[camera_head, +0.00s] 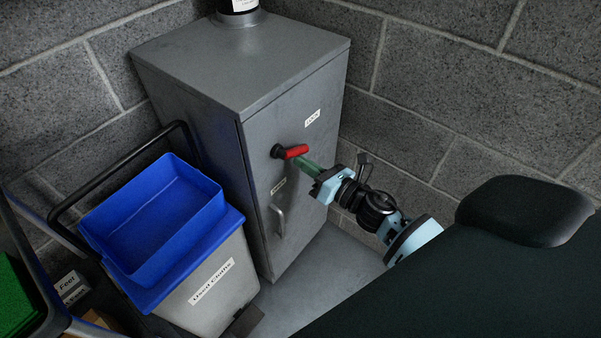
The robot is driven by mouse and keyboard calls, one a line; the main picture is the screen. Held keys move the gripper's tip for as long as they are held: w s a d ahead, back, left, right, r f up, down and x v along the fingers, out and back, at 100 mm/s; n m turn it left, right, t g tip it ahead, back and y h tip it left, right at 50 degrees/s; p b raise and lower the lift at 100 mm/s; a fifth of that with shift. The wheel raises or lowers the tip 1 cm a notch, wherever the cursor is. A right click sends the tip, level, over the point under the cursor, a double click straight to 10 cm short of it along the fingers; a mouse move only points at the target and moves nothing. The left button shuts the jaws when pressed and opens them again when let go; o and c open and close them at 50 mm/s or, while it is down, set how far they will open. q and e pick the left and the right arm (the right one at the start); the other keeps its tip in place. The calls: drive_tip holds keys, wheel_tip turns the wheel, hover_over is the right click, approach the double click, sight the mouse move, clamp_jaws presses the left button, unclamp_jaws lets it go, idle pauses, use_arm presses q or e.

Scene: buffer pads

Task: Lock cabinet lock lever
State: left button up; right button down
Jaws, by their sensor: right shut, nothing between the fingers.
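A grey metal cabinet (229,63) stands in the corner with its door facing right. Its lock lever (293,152) has a red handle on a black pivot and points to the right, roughly level. My right gripper (307,165) is shut with nothing between its fingers. Its greenish fingertips are at or just below the red handle's outer end; I cannot tell whether they touch it. My left gripper is not in view.
A grey bin with a blue tray (150,215) and black push handle stands left of the cabinet. A small door handle (279,220) sits below the lever. Block walls (470,80) close in behind. Grey floor (325,275) is free before the door.

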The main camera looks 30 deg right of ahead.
drive_tip(key=shift+w+d+r+n+b, duration=0.1)
drive_tip(key=shift+d+r+n+b, duration=0.25)
drive_tip(key=shift+n, duration=0.55)
drive_tip(key=shift+w+d+r+n+b, duration=0.15)
drive_tip(key=shift+r+n, duration=0.25)
drive_tip(key=shift+n, duration=0.5)
drive_tip(key=shift+w+d+r+n+b, duration=0.1)
drive_tip(key=shift+d+r+n+b, duration=0.25)
drive_tip(key=shift+n, duration=0.55)
drive_tip(key=shift+r, duration=0.1)
drive_tip(key=shift+f+b, duration=0.4)
drive_tip(key=shift+f, duration=0.05)
drive_tip(key=s+d+f+b, duration=0.1)
drive_tip(key=s+b, duration=0.1)
drive_tip(key=s, duration=0.3)
drive_tip(key=s+d+f+b, duration=0.2)
drive_tip(key=s+b, duration=0.1)
drive_tip(key=s, duration=0.2)
drive_tip(key=shift+s+d+f+b, duration=0.15)
drive_tip(key=shift+d+f+b, duration=0.1)
drive_tip(key=shift+b, duration=0.1)
